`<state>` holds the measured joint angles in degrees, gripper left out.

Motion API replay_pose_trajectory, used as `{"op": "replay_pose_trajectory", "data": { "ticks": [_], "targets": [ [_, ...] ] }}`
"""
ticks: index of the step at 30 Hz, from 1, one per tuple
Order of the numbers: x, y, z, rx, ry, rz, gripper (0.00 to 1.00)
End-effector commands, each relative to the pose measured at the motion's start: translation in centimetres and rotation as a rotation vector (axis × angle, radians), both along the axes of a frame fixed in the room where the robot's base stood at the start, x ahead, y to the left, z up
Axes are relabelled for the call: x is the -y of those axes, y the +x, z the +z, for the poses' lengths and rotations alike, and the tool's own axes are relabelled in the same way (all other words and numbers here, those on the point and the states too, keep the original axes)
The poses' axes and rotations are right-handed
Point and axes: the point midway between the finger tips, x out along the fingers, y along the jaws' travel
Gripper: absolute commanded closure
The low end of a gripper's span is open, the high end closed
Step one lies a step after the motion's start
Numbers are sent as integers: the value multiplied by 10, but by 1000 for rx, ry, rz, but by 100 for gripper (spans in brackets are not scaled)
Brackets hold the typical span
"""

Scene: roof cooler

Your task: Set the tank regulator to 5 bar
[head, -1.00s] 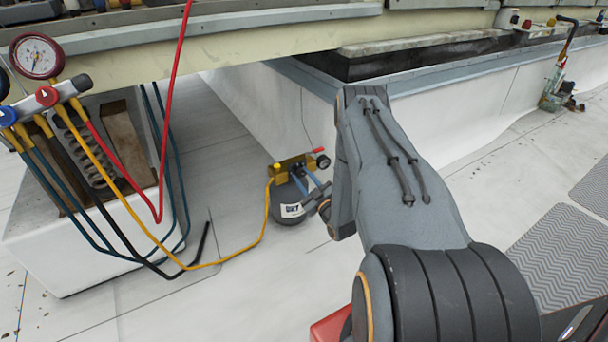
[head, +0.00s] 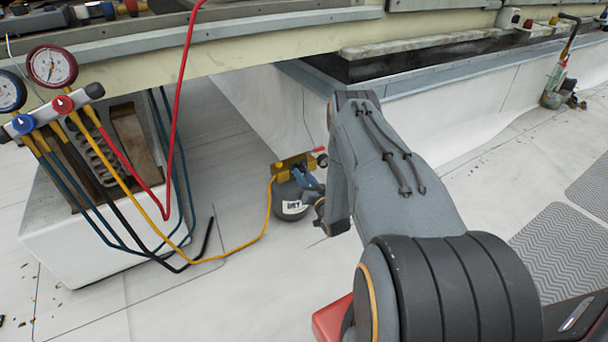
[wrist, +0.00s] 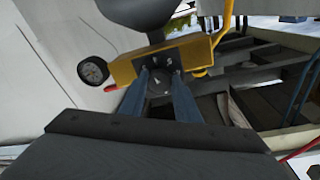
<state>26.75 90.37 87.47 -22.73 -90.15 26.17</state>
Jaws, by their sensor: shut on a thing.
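The dark tank (head: 291,205) with a white label stands on the roof floor, with the yellow regulator block (head: 288,168) on top. My gripper (head: 306,178) reaches the regulator from the right, its blue fingers at the block's front. In the wrist view, the fingers (wrist: 160,78) are shut on the dark round regulator knob (wrist: 160,86), one on each side. Small pale marks show around the knob, too blurred to read. The black-rimmed gauge (wrist: 93,70) sits at the block's left end, with a red lever (wrist: 112,88) beside it. I cannot read its needle.
A yellow hose (head: 250,243) runs from the regulator to the gauge manifold (head: 62,105) at the left. A white box (head: 100,235) stands below the manifold. A low white wall (head: 262,115) rises behind the tank. Floor near the tank is clear.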

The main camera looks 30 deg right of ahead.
Motion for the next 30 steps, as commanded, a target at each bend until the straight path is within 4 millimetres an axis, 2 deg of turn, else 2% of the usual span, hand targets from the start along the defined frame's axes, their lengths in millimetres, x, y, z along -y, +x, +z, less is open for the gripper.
{"op": "replay_pose_trajectory", "data": {
  "ticks": [30],
  "targets": [
    [0, 0, 2, -34, 923, -1, 93]
  ]
}}
